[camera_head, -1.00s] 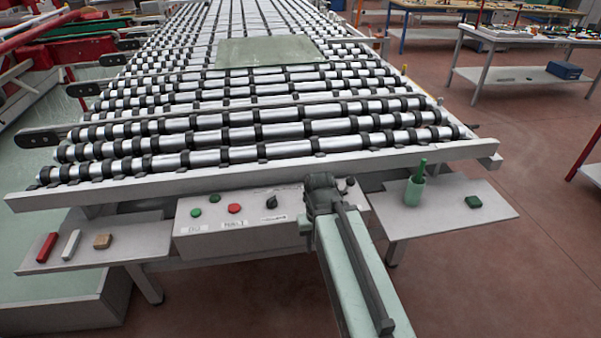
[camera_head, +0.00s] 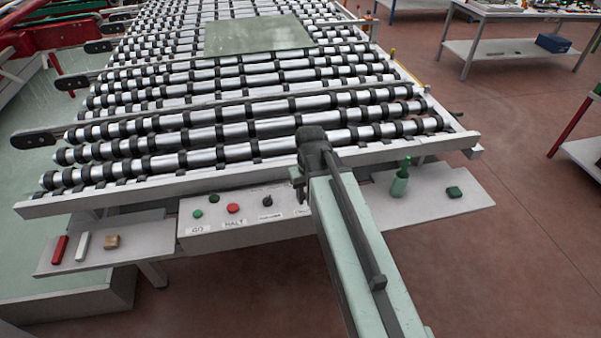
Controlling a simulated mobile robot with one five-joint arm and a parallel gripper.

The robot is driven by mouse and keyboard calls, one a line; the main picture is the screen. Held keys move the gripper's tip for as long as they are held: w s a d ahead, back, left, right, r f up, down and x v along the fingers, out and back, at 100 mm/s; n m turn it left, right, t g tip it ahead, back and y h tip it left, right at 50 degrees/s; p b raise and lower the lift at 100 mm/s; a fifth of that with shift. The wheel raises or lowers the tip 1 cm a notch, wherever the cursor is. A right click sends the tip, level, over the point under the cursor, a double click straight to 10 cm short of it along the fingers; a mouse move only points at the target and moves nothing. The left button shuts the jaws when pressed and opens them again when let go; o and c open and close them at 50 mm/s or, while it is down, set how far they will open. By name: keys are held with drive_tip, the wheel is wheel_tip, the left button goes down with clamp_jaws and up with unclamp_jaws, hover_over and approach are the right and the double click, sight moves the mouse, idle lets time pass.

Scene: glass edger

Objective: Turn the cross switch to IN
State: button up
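A control panel (camera_head: 225,230) is fixed under the front edge of the roller table. Labels GO and HALT show; the label under the knob is too small to read. Another label is partly visible farther right, and what is above it is hidden by my arm. I cannot tell which control is the cross switch. My gripper (camera_head: 298,185) is over the right part of the panel, right of the knob and apart from it. Its fingers are mostly hidden behind my arm.
A left shelf (camera_head: 140,238) holds a red block, a white block and a tan block. A right shelf (camera_head: 450,208) holds a green bottle-like object (camera_head: 400,180) and a dark green block (camera_head: 454,192). A glass sheet (camera_head: 257,35) lies on the rollers (camera_head: 220,135).

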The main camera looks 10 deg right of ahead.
drive_tip(key=w+n, duration=0.2)
drive_tip(key=w, duration=0.3)
drive_tip(key=w+n+b, duration=0.1)
drive_tip(key=w+n, duration=0.2)
drive_tip(key=w, duration=0.1)
drive_tip(key=shift+w+d+g, duration=0.1)
drive_tip(key=shift+w+g, duration=0.2)
drive_tip(key=shift+w, duration=0.1)
wheel_tip(320, 180, down, 8)
drive_tip(key=b, duration=0.8)
drive_tip(key=shift+r, duration=0.15)
clamp_jaws()
